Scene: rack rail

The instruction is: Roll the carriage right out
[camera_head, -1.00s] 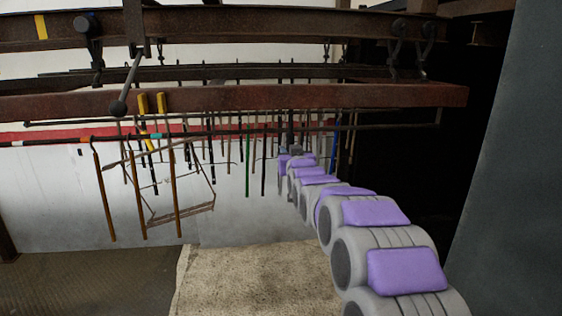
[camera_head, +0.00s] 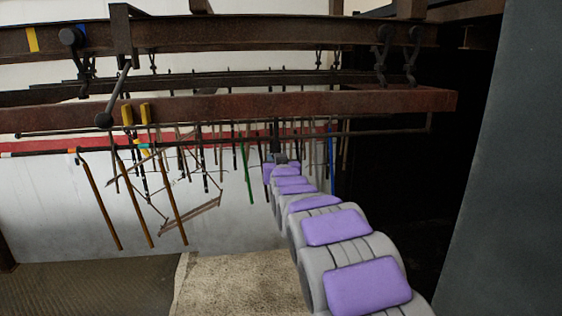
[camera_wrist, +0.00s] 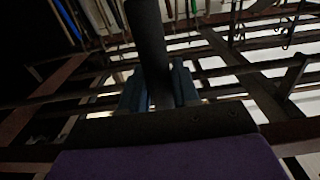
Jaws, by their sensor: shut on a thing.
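The carriage is a dark frame with a long rusty red front beam (camera_head: 300,103), hung by rollers (camera_head: 383,55) under an upper rail (camera_head: 240,36). Many long-handled tools hang below it; those at the left tilt, lower ends to the right. My gripper (camera_head: 279,157) is at the far end of my outstretched arm, below the front beam. It is shut on a dark upright bar (camera_head: 276,130). In the wrist view, the blue-grey fingers (camera_wrist: 158,88) stand on either side of this dark round bar (camera_wrist: 148,40). The bar hides part of the grip.
A lever with a ball end (camera_head: 103,120) hangs at the left of the beam. A large grey panel (camera_head: 500,170) stands at the right. A beige mat (camera_head: 230,285) lies on the floor below. A pale wall (camera_head: 60,200) is behind the tools.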

